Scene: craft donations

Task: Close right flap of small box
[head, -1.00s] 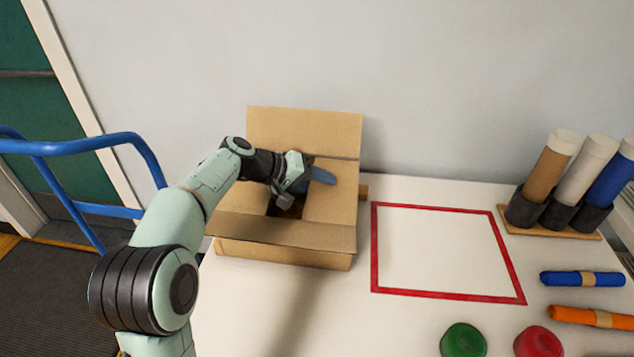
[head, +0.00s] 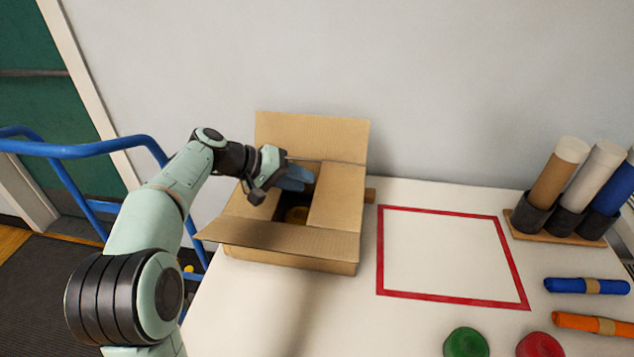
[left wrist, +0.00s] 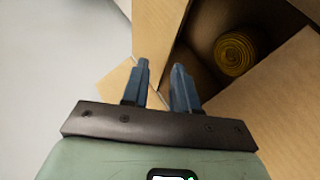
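The small box (head: 300,262) is cardboard and stands at the left of the table. Its back flap (head: 312,138) stands up, and its front flap (head: 285,238) slopes outward. The right flap (head: 338,198) lies folded inward over the right part of the opening. The left flap (head: 236,206) is partly hidden by my left gripper (head: 293,178). That gripper is above the back of the opening, left of the right flap. In the left wrist view its blue fingers (left wrist: 161,85) are apart with nothing held. A yellow-brown roll (left wrist: 235,53) lies inside the box. My right gripper is out of view.
A red square outline (head: 445,255) marks clear table right of the box. Farther right are tubes in a holder (head: 555,228), blue (head: 585,286) and orange (head: 595,324) rolls, and green (head: 465,342) and red (head: 538,346) items. A blue rail (head: 90,147) is at left.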

